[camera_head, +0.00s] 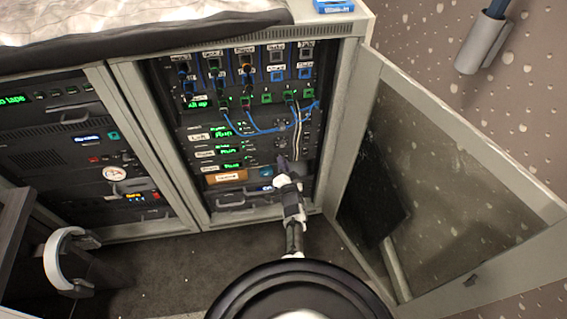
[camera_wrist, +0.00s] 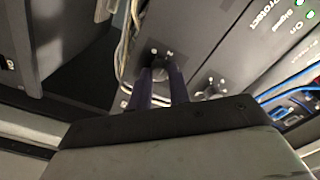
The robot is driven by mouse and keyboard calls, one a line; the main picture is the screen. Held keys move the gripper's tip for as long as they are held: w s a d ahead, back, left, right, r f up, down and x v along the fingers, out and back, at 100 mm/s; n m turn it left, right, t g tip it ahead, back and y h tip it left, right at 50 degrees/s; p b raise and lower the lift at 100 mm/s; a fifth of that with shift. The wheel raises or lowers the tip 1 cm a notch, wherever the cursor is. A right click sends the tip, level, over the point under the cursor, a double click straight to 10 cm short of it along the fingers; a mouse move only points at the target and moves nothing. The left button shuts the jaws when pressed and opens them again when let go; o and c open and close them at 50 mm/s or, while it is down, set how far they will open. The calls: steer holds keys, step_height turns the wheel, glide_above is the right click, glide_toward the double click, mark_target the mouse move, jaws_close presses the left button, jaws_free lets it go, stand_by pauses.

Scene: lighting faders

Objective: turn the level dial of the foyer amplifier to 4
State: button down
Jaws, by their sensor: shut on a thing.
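Several amplifier units with green displays sit in the open rack in the head view. The lowest, with its display (camera_head: 232,165) reading what looks like "Run", seems to be the foyer amplifier; its label is too small to read surely. My gripper (camera_head: 282,160) reaches its right side and hides the dial there. In the wrist view my gripper's (camera_wrist: 162,76) dark fingers are shut on a dial (camera_wrist: 158,58), one on each side. The fingers cover much of the dial, and I cannot read its setting. A second dial (camera_wrist: 211,89) is beside it, untouched.
A glazed rack door (camera_head: 450,180) stands open on the right. Blue cables (camera_head: 262,130) and pale cables (camera_head: 298,135) hang near the dials; pale cables run close to the fingers. A drawer handle (camera_head: 230,202) is below, and another equipment rack (camera_head: 80,145) is on the left.

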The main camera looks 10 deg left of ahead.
steer(key=m+p, duration=0.1)
steer(key=m, duration=1)
steer(key=shift+f, duration=0.1)
steer(key=shift+m, duration=0.3)
stand_by(0.3)
steer(key=c, duration=1.3)
jaws_free()
steer(key=shift+s, duration=0.15)
steer(key=p+v, duration=0.6)
steer(key=v, duration=0.7)
steer(key=shift+s, duration=0.25)
steer(key=shift+d, duration=0.15)
